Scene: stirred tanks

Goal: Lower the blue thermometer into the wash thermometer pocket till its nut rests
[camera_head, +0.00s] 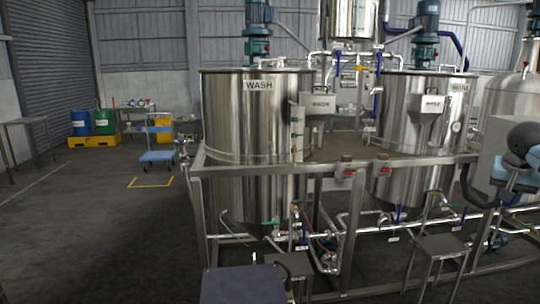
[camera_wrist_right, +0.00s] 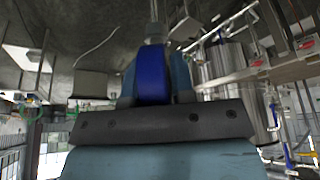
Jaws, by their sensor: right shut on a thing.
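The blue thermometer (camera_wrist_right: 153,73) shows in the right wrist view as a blue head with a thin pale stem running to the top edge. My right gripper (camera_wrist_right: 156,60) is shut on it, a finger on either side. In the head view part of my right arm (camera_head: 520,155) is at the right edge, well to the right of the wash tank; the thermometer cannot be made out there. The steel wash tank (camera_head: 235,120), labelled WASH, stands left of centre. I cannot make out its thermometer pocket. My left gripper is not in view.
A second steel tank (camera_head: 405,100) stands right of the wash tank, with a steel frame rail (camera_head: 250,169) in front. Pipes and valves run below. Small stands (camera_head: 440,245) are at the front. The floor at left is mostly free around a blue cart (camera_head: 158,157).

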